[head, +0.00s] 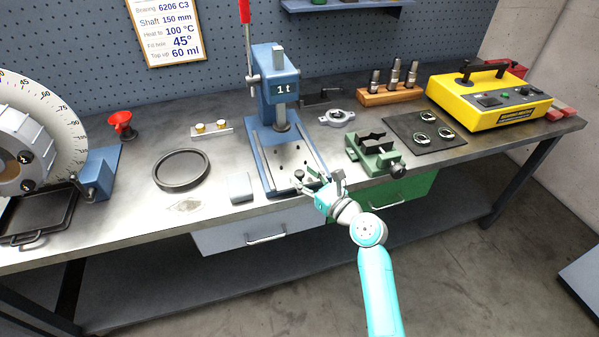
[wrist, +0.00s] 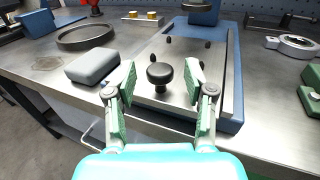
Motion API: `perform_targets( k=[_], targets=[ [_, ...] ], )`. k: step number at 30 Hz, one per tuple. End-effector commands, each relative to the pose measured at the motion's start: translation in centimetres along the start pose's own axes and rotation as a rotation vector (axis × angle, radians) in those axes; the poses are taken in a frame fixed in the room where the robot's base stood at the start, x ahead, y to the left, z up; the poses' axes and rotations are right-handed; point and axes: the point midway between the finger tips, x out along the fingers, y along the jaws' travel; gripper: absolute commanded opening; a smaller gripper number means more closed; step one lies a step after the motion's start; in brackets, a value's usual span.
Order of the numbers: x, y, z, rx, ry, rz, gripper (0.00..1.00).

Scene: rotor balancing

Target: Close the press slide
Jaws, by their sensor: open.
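The blue arbor press (head: 279,88), marked 1 t, stands on the workbench in the head view. Its slide is a flat metal plate (head: 283,157) between the blue rails of the base, and it shows in the wrist view (wrist: 180,70). A dark round knob (wrist: 160,74) stands near the plate's front end. My gripper (wrist: 162,78) is open, with one finger on each side of the knob. I cannot tell whether either finger touches it. In the head view my gripper (head: 321,181) is at the front edge of the press base.
A grey block (wrist: 93,66) lies left of the press base, close to my left finger. A dark ring (head: 181,169) lies farther left. A green vise (head: 375,155) stands to the right, with a yellow heater (head: 490,100) beyond. The bench's front edge is below my gripper.

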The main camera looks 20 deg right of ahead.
Motion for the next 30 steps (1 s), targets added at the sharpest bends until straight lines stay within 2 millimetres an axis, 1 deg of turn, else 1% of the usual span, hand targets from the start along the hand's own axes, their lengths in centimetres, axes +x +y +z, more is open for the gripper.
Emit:
perform_targets(
  k=[1,3,6,16,17,18,20,21,23,30],
  targets=[
    [0.7,0.0,0.0,0.000,0.000,0.002,0.53],
    [1.4,0.0,0.0,0.000,0.000,0.001,0.53],
    [2.0,0.0,0.0,0.000,0.000,0.000,0.53],
    [2.3,0.0,0.0,0.000,0.000,-0.001,0.53],
    [2.3,0.0,0.0,0.000,0.000,-0.001,0.51],
    [2.3,0.0,0.0,0.000,0.000,-0.001,0.41],
    [2.3,0.0,0.0,0.000,0.000,-0.001,0.26],
    [2.3,0.0,0.0,0.000,0.000,-0.001,0.16],
    [2.3,0.0,0.0,-0.001,0.000,-0.001,0.01],
    [2.6,-0.1,0.0,-0.001,0.000,-0.001,0.00]
  ],
)
